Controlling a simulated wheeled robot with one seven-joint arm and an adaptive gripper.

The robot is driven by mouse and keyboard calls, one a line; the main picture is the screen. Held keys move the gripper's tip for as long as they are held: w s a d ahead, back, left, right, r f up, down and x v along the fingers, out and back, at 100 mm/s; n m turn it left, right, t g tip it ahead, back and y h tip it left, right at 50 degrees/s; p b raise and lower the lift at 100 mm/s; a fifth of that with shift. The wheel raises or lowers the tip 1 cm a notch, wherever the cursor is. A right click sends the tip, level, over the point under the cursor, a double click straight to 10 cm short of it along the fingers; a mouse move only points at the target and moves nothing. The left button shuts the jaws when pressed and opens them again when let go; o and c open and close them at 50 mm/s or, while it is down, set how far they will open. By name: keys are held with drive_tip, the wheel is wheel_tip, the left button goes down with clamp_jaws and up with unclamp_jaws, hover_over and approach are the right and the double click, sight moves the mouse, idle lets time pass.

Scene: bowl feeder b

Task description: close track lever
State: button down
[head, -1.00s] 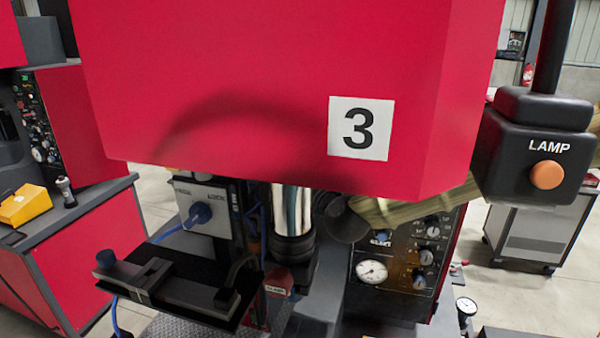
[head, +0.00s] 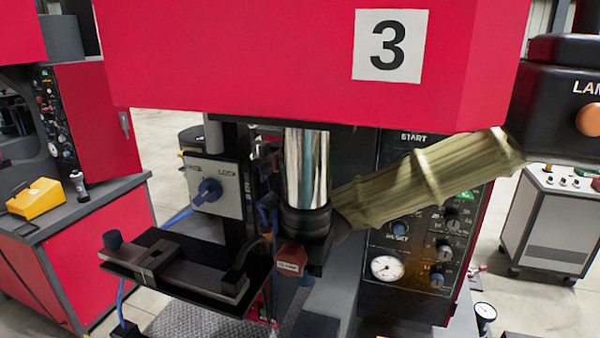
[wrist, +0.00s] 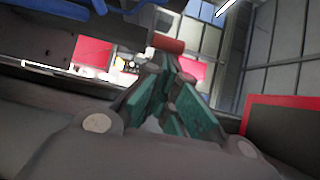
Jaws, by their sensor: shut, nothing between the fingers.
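In the wrist view my gripper (wrist: 164,72) shows dark fingers with teal pads drawn together, shut and empty. A red cylindrical knob or handle end (wrist: 166,45) appears just beyond the fingertips. Whether they touch it, I cannot tell. In the head view a red block with a small white label (head: 291,260) sits beside the black collar below the chrome column; I cannot tell whether it is the track lever or the same red part. A grey bar with a black knob (head: 190,270) lies on a black tray to its left.
A red machine hood marked 3 (head: 391,45) overhangs the work area. A tan ribbed sleeve (head: 430,180) crosses in front of the control panel (head: 445,225). A grey box with a blue rotary switch (head: 208,191) is at left. A black lamp box (head: 565,100) is at right.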

drive_tip(key=shift+s+a+b, duration=0.2)
drive_tip(key=shift+a+b, duration=0.2)
drive_tip(key=shift+s+a, duration=0.1)
drive_tip(key=shift+a, duration=0.1)
idle(0.3)
drive_tip(key=shift+d, duration=0.1)
